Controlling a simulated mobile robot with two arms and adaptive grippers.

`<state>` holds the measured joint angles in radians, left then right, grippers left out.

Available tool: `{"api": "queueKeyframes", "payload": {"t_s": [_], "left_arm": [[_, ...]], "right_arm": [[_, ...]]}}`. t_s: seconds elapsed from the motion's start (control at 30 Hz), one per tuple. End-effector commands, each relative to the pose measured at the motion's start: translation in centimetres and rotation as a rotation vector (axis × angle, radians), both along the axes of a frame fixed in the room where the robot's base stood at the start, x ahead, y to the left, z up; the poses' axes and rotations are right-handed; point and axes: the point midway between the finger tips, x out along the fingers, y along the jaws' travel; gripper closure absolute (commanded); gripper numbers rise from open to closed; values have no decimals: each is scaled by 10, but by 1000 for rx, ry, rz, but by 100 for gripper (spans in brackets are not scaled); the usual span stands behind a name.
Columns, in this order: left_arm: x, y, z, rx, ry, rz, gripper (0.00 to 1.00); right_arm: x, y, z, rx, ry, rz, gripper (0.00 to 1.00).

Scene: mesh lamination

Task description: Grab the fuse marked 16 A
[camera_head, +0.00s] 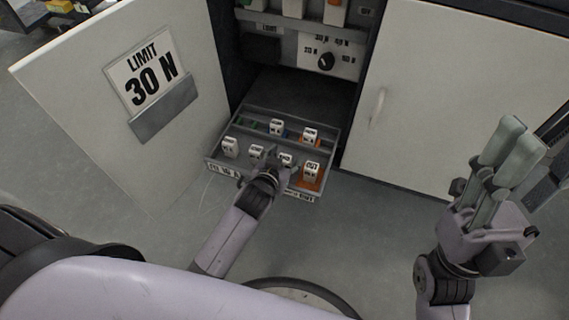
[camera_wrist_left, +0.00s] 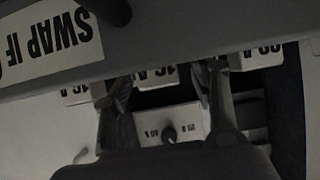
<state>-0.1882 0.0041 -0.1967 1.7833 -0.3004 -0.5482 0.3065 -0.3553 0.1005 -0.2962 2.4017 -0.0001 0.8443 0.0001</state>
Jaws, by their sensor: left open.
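Several white fuses stand in the pulled-out tray (camera_head: 212,163); their markings are too small to read in the head view. My left gripper (camera_head: 270,171) is at the tray's front edge, close to the front-row fuses (camera_head: 257,152) and (camera_head: 285,159). In the left wrist view, its two open fingers (camera_wrist_left: 165,105) are either side of a white fuse (camera_wrist_left: 156,76) whose inverted label seems to read 16 A. Other fuses show to the left (camera_wrist_left: 76,94) and right (camera_wrist_left: 257,56). Contact cannot be told. My right gripper (camera_head: 507,160) points upward at the right, away from the tray.
A cabinet door (camera_head: 70,100) with a LIMIT 30 N sign (camera_head: 145,72) stands open at left. A closed white door (camera_head: 440,100) is at right. A panel with a black knob (camera_head: 327,61) is above the tray. The tray front bears labels (camera_head: 223,168).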

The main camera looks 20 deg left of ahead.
Motion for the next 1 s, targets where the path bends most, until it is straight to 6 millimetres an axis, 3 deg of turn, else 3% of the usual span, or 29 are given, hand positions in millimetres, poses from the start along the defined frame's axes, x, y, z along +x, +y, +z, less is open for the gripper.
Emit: {"api": "queueKeyframes", "payload": {"t_s": [0.83,1.0], "left_arm": [[0,0,0,0,0,0,100],[0,0,0,0,-1,0,100]], "right_arm": [[0,0,0,-1,3,-1,55],[0,0,0,-1,3,-1,55]]}}
